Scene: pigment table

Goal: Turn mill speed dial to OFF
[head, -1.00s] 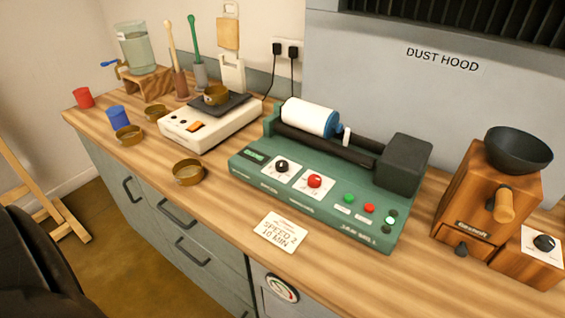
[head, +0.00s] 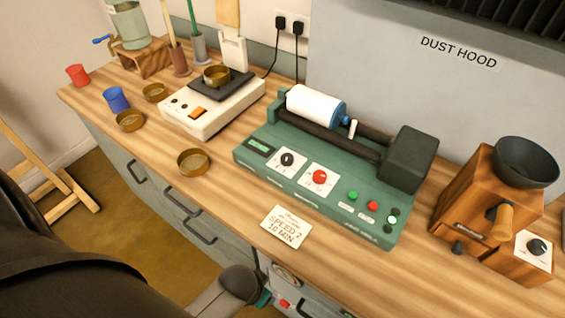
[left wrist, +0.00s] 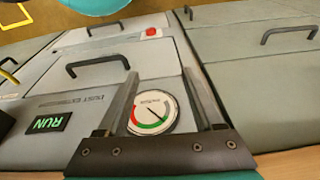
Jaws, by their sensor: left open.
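The green jar mill (head: 330,190) stands on the wooden counter with a white jar (head: 316,106) on its rollers. Its front panel has a black dial (head: 287,160) and a red dial (head: 319,177), each on a white plate. Their markings are too small to read. My left gripper shows only partly in the head view, below the counter's front edge, well apart from the dials. In the left wrist view my left gripper (left wrist: 158,78) is open and empty, facing grey cabinet fronts and a round gauge (left wrist: 153,112). My right gripper is not in view.
A card (head: 286,227) reading "SPEED 2 10 MIN" lies before the mill. A wooden grinder (head: 480,205) and a box with a black knob (head: 537,247) stand right; a scale (head: 213,108) and brass dish (head: 193,162) left. A green "RUN" display (left wrist: 48,123) is lit on the cabinet.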

